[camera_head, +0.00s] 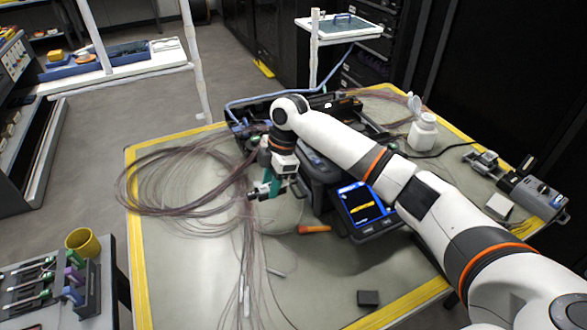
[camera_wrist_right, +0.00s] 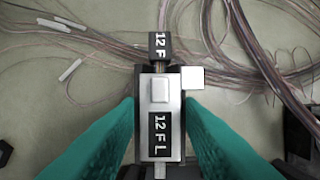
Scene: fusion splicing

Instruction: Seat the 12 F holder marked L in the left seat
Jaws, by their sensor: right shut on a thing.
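In the right wrist view the 12 F holder marked L (camera_wrist_right: 160,112) is a silver and black block with a "12 F L" label. It lies between the green fingers of my right gripper (camera_wrist_right: 160,130), which is shut on it. A black piece labelled "12 F" (camera_wrist_right: 158,45) is at its far end, by the fibre bundle. In the head view my right gripper (camera_head: 268,187) is over the mat, left of the dark splicer with its lit screen (camera_head: 362,205). The left seat cannot be made out behind my arm. My left gripper is not in view.
Loose brown fibre coils (camera_head: 165,185) spread over the left of the yellow-edged table (camera_head: 195,290). An orange tool (camera_head: 314,229) and a small black block (camera_head: 368,298) lie in front of the splicer. A white bottle (camera_head: 422,133) and a grey device (camera_head: 533,193) stand right.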

